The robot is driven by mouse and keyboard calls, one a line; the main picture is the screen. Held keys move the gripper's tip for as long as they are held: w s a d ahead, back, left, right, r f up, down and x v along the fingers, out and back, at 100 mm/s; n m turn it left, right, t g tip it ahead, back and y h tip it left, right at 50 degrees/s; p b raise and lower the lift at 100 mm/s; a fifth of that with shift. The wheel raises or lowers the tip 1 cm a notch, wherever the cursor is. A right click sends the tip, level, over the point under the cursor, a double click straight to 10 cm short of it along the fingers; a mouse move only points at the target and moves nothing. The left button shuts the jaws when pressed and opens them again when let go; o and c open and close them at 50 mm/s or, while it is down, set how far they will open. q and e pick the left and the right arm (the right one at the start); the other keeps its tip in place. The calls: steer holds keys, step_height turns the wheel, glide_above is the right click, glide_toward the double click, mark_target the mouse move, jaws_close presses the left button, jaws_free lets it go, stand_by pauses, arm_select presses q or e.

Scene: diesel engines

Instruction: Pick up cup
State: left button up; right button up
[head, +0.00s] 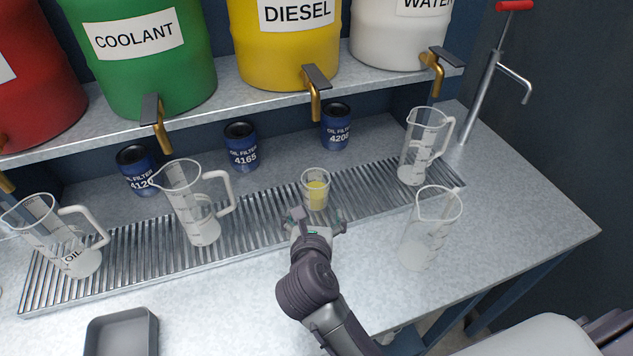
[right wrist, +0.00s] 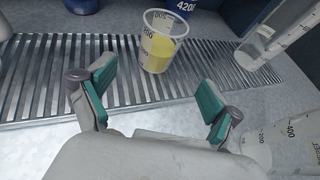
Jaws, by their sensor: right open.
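A small clear cup (head: 315,190) with yellow liquid stands upright on the metal drip grate, below the yellow diesel drum. My right gripper (head: 315,222) is open and empty, just in front of the cup on the near side. Its green-padded fingers (right wrist: 158,98) are spread wide and apart from the cup. My left gripper is not in view.
Clear jugs stand left (head: 198,205) and right (head: 422,148) of the cup on the grate (head: 262,222). Another clear jug (head: 432,230) stands close to the right of my gripper. Oil filters (head: 241,147) stand behind. A grey tray (head: 121,333) lies front left. A shelf with drums and taps (head: 314,92) overhangs.

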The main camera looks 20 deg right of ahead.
mark_target(316, 197)
steer(key=x, duration=0.4)
steer(key=shift+w+d+p, duration=0.1)
steer(key=shift+w+p, duration=0.1)
steer(key=shift+p, duration=0.1)
steer(key=x, duration=0.3)
steer(key=shift+w+p, duration=0.1)
steer(key=shift+p, duration=0.25)
steer(key=x, duration=0.3)
steer(key=shift+w+f+p, duration=0.15)
steer(key=shift+w+p, duration=0.1)
steer(key=shift+p, duration=0.05)
steer(key=shift+w+f, duration=0.15)
steer(key=shift+w, duration=0.05)
steer(key=shift+s, duration=0.15)
steer(key=shift+c, duration=0.5)
steer(key=c, duration=1.1)
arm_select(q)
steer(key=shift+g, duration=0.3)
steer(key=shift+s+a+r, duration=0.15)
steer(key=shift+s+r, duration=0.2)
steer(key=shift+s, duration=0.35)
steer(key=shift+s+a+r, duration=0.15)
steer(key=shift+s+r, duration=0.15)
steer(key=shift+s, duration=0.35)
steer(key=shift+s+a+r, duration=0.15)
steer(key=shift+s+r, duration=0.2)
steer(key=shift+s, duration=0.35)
arm_select(e)
steer(key=shift+c, duration=1.3)
